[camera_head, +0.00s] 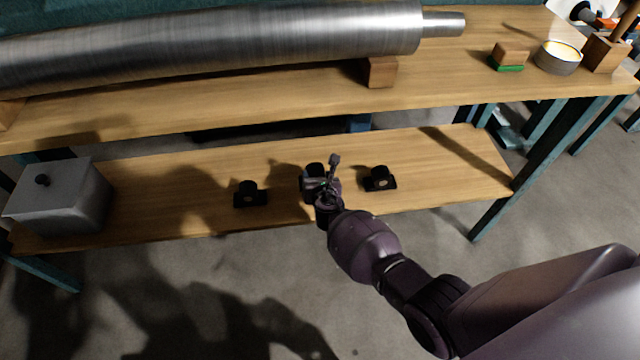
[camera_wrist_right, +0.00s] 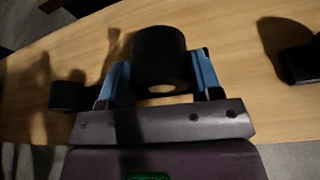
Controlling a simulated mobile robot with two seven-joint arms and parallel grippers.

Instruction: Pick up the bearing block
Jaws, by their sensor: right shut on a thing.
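Three small black bearing blocks are on the lower wooden shelf. The left one (camera_head: 250,194) and the right one (camera_head: 380,179) stand free. The middle bearing block (camera_head: 315,171) is at my right gripper (camera_head: 322,184), partly hidden by it. In the right wrist view this block (camera_wrist_right: 160,56) sits between the two blue fingers of my right gripper (camera_wrist_right: 160,82), which are shut on it. I cannot tell whether it is clear of the shelf. The other two blocks show at the left (camera_wrist_right: 68,95) and right edge (camera_wrist_right: 298,64) there. My left gripper is out of view.
The lower shelf (camera_head: 450,165) has bare wood around the blocks. A grey lidded box (camera_head: 60,200) stands at its left end. The upper bench top (camera_head: 300,95) overhangs behind, bearing a large metal roll (camera_head: 230,40) on wooden supports. Teal legs (camera_head: 540,140) stand at the right.

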